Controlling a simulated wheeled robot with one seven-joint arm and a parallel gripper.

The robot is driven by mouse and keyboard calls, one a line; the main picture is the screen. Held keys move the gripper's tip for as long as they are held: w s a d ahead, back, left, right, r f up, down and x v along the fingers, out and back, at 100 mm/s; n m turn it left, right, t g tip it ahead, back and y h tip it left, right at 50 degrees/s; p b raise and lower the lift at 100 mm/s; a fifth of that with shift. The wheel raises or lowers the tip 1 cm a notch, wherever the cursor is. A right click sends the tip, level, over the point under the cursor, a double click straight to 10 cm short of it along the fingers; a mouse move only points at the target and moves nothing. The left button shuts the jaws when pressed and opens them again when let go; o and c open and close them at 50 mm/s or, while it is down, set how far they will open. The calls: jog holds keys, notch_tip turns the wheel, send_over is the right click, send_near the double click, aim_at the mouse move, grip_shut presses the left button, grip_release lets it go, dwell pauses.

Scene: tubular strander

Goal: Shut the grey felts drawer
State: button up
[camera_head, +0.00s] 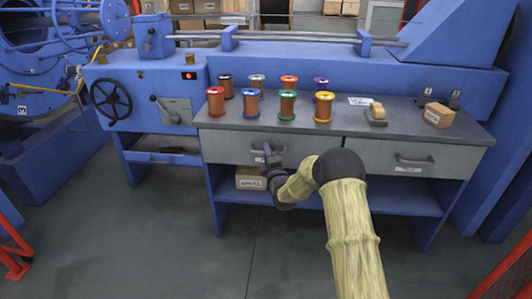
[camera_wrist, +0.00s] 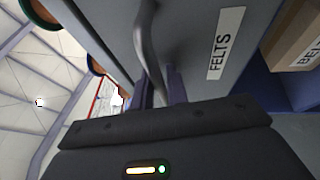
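The grey felts drawer (camera_head: 225,149) is the left of two drawers under the bench top. Its front, with the white FELTS label (camera_wrist: 225,43), fills much of the wrist view. In the head view I cannot tell how far it stands out. Its curved grey handle (camera_wrist: 147,40) runs down to my fingers in the wrist view. My gripper (camera_head: 268,152) is at this handle, in front of the drawer. In the wrist view its two fingers (camera_wrist: 160,92) are close together, one on each side of the handle, and look shut on it. The fingertips are partly hidden.
Several coloured spools (camera_head: 287,104) stand on the grey bench top (camera_head: 340,125). A second grey drawer (camera_head: 380,157) is at the right. A cardboard box (camera_head: 250,178) sits on the blue lower shelf (camera_head: 400,202). The floor in front is clear.

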jog(key=p+v, duration=0.4)
jog(key=v, duration=1.3)
jog(key=shift+s, duration=0.2)
